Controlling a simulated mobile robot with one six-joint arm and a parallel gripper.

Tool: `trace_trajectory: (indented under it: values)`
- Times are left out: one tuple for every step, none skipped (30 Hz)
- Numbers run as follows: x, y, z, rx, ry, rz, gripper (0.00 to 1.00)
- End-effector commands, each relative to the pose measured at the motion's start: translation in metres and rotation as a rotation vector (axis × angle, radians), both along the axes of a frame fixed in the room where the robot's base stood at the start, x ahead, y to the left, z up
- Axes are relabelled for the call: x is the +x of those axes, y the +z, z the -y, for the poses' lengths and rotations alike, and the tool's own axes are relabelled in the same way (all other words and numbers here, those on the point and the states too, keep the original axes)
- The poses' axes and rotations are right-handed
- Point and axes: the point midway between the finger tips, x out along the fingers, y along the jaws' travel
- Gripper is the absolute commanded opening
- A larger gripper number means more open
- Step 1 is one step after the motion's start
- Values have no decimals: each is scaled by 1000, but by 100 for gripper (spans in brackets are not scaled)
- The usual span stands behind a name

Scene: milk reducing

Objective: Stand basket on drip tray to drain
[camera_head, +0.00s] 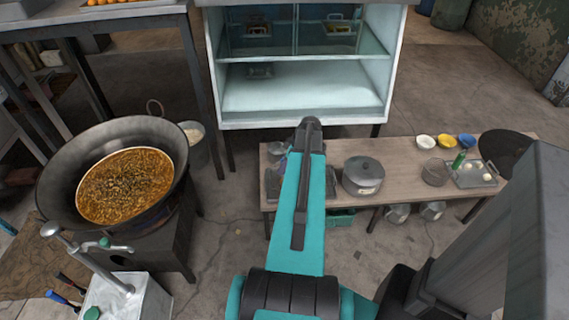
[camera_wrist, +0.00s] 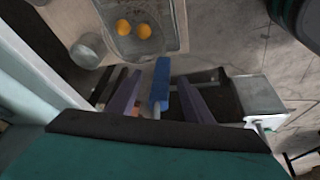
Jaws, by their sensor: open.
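My gripper (camera_wrist: 158,90) is open in the wrist view, its two grey-purple fingers apart. A blue handle (camera_wrist: 161,78) lies between the fingers in the picture; I cannot tell whether they touch it. Beyond the handle is a grey wire-like basket (camera_wrist: 178,42) with two orange balls in it. It seems joined to the handle. In the head view my teal arm reaches toward the bench, and the fingers cannot be made out. A small dark mesh basket (camera_head: 435,173) stands on the bench, beside a shallow grey tray (camera_head: 484,181) with pale round items. I cannot tell which is the drip tray.
A glass-fronted cabinet (camera_head: 302,92) stands behind. A large wok (camera_head: 60,180) of brown food is at left. Bare floor lies between.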

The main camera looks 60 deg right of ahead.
Motion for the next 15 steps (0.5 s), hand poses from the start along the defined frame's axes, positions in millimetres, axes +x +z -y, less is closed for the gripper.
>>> trace_trajectory:
  values:
    - [-1, 2, 0, -1, 0, 0, 46]
    - [-1, 4, 0, -1, 0, 0, 46]
    - [-2, 6, 0, -1, 0, 0, 46]
    - [-3, 8, 0, -1, 0, 0, 46]
    - [-4, 10, 0, -1, 0, 0, 46]
    - [-6, 13, 1, -2, -1, 0, 46]
    - [-7, 16, 1, -2, -1, 0, 46]
    - [-8, 19, 1, -3, -1, 1, 46]
    - [-10, 24, 1, -2, -1, 2, 46]
    - [-12, 28, 1, -2, -1, 2, 46]
    - [-13, 31, 2, -2, -1, 2, 46]
    - [-15, 36, 2, -2, -1, 2, 46]
    - [-16, 40, 2, -2, -1, 2, 46]
    - [-18, 44, 2, -2, -1, 2, 46]
    - [-20, 49, 2, -2, -1, 2, 46]
